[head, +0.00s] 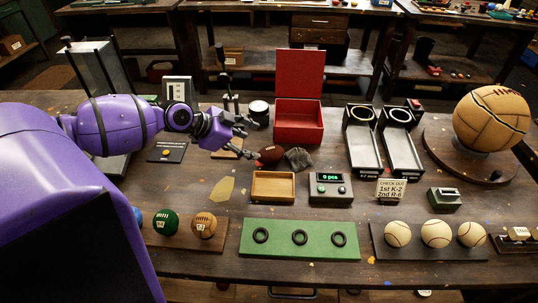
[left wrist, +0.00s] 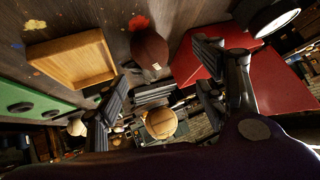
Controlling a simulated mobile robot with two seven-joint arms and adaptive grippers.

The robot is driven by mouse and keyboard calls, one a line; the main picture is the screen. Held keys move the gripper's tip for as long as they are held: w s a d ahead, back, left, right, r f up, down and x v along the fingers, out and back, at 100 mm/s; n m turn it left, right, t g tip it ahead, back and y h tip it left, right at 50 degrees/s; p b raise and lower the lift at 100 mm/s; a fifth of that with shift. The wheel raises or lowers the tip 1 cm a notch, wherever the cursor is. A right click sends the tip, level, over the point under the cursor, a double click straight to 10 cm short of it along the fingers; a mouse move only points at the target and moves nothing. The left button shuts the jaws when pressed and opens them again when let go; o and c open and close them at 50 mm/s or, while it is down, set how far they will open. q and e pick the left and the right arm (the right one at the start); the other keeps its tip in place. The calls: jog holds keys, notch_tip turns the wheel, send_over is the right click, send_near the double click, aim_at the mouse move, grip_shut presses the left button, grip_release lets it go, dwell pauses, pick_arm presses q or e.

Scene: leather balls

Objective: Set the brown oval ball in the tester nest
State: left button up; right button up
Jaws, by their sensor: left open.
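The brown oval ball (head: 271,154) lies on the bench, just left of a crumpled grey cloth-like thing (head: 298,158). It also shows in the left wrist view (left wrist: 149,50), dark brown with a small pale label. My left gripper (head: 246,136) is open and empty, a little left of the ball and above the bench. In the left wrist view its spread fingers (left wrist: 162,68) stand either side of the picture's middle, with the ball beyond them and not touched. I cannot tell for certain which thing is the tester nest. My right gripper is not in view.
An open red box (head: 298,135) stands behind the ball. A wooden tray (head: 273,199) and a counter reading 0 pcs (head: 331,189) stand in front. Two ball chutes (head: 378,150) are to the right. A green mat with black rings (head: 300,252) lies at the front.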

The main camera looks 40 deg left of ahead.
aim_at(263, 152)
pick_arm(q)
jog(key=shift+s+d+f+g, duration=0.3)
jog(key=shift+s+f, duration=0.05)
jog(key=shift+w+d+f, duration=0.2)
jog(key=shift+f, duration=0.05)
jog(key=shift+x, duration=0.9)
jog(key=x, duration=0.5)
jog(key=shift+f, duration=0.1)
jog(key=shift+c, duration=1.2)
jog(key=c, duration=1.1)
